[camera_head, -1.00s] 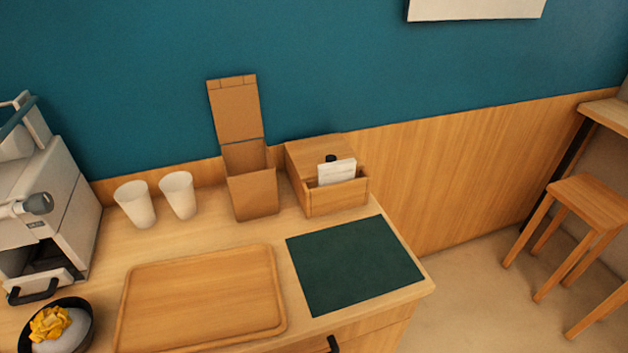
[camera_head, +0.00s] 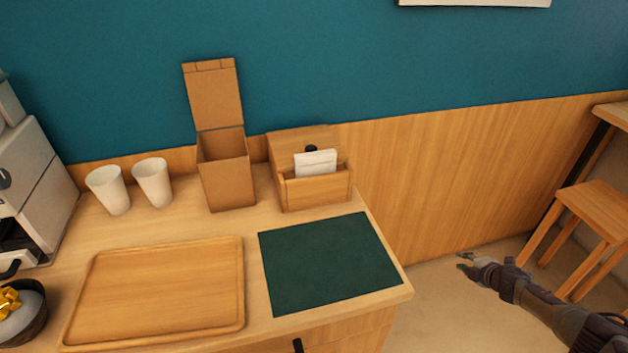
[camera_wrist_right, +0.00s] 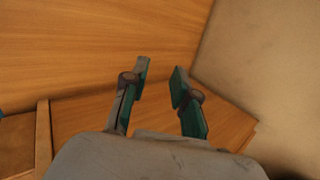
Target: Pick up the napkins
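The white napkins (camera_head: 316,162) stand in the open front of a wooden box (camera_head: 318,190) at the back right of the counter. A small black knob shows just above them. My right gripper (camera_head: 462,262) is in the head view, right of the counter and apart from it, with nothing between its fingers. In the right wrist view its two fingers (camera_wrist_right: 158,85) are spread apart and empty, with wood surfaces beyond them. The napkins do not show in the right wrist view. My left gripper is not in view.
A dark green mat (camera_head: 328,262) lies in front of the box. A wooden tray (camera_head: 235,318) is left of it. An open brown carton (camera_head: 226,182) and two white cups (camera_head: 152,182) stand along the back. A wooden stool (camera_head: 598,212) stands at the right.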

